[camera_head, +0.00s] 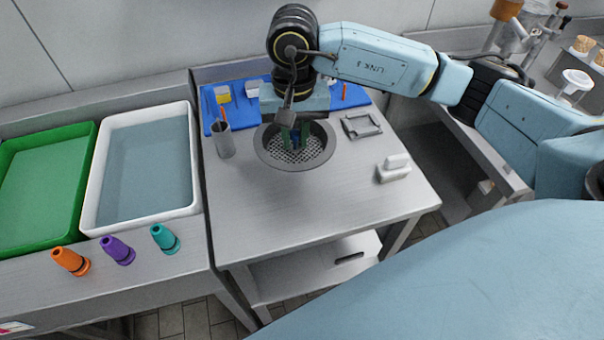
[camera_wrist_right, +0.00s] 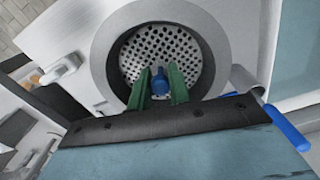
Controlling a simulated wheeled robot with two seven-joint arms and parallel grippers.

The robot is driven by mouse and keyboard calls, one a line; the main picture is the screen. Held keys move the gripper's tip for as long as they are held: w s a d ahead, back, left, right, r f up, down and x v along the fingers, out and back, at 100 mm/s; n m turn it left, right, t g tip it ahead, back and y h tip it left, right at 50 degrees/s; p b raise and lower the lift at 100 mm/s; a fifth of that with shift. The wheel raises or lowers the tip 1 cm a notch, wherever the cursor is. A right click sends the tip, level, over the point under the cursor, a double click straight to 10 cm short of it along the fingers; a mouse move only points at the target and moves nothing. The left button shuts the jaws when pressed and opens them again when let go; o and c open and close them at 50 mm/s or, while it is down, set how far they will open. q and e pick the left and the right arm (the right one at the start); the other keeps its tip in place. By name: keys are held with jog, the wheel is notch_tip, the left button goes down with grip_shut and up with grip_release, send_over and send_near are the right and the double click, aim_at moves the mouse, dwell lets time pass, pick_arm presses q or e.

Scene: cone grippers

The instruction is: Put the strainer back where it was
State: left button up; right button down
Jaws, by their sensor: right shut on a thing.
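The strainer (camera_head: 312,151) is a round, perforated metal disc inside a dark round rim (camera_head: 265,150) in the steel table; it also shows in the wrist view (camera_wrist_right: 160,43). A blue knob (camera_wrist_right: 160,84) stands over its middle. My right gripper (camera_head: 295,142) points down over the strainer, its green fingers on either side of the knob and shut on it, also seen in the wrist view (camera_wrist_right: 159,80). I cannot tell whether the strainer sits fully down in the rim. My left gripper is not in view.
A blue mat (camera_head: 237,115) with small items lies behind. A metal cup (camera_head: 224,141) stands left of the rim; a square metal frame (camera_head: 361,125) and a white block (camera_head: 394,169) lie right. White (camera_head: 88,205) and green (camera_head: 8,247) trays and several coloured cones (camera_head: 117,250) stand left.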

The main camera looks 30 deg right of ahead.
aim_at(312, 178)
jog(key=m, duration=0.1)
jog(key=d+m, duration=0.1)
jog(key=m, duration=0.1)
jog(key=m+p, duration=0.1)
jog(key=m, duration=0.1)
jog(key=shift+s+d, duration=0.25)
jog(key=m, duration=0.2)
jog(key=d+m, duration=0.1)
jog(key=m, duration=0.1)
jog(key=d+m, duration=0.1)
jog(key=m, duration=0.1)
jog(key=shift+s+p, duration=0.25)
jog(key=shift+p, duration=0.15)
jog(key=shift+f, duration=0.3)
notch_tip(312, 178, down, 10)
jog(key=shift+r, duration=0.2)
jog(key=shift+f, duration=0.15)
jog(key=c, duration=1.3)
grip_release()
